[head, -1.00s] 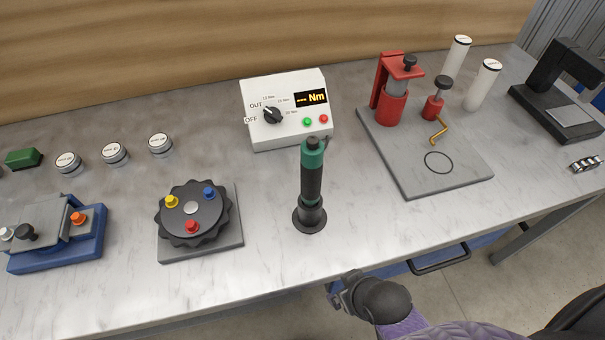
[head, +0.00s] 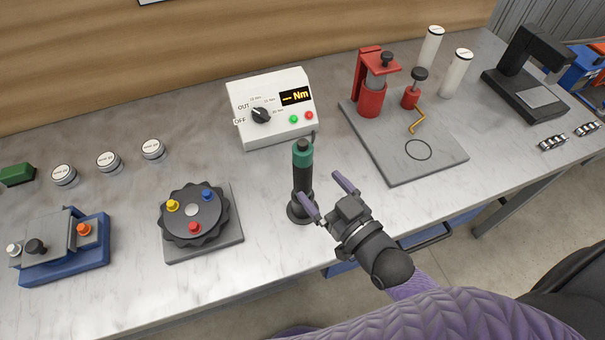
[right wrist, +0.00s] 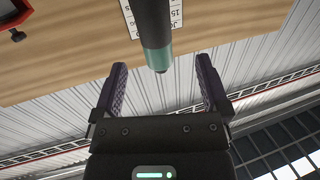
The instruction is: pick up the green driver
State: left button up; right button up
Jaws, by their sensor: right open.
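The green driver (head: 303,172) stands upright on the bench, a dark cylinder with a green band near its top and a round dark foot. It also shows in the right wrist view (right wrist: 154,35), where its green part is ahead of and between the finger lines. My right gripper (head: 327,199) is open beside the driver, to its right, with its fingers pointing toward it. In the right wrist view (right wrist: 160,85) nothing is between the fingertips. The left gripper is not in view.
A white torque box (head: 273,106) stands behind the driver. A black dial fixture (head: 194,214) is to its left. A grey plate with red fixtures (head: 440,155) is to the right. Several round white-topped pieces (head: 108,162) stand at the left. Bench around the driver's foot is clear.

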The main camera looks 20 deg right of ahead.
aim_at(297, 154)
jog(key=x, duration=0.9)
jog(key=shift+w+d+r, duration=0.15)
jog(key=shift+w+d, duration=0.05)
jog(key=shift+w, duration=0.1)
jog(key=shift+s, duration=0.1)
jog(key=shift+c, duration=0.3)
grip_shut()
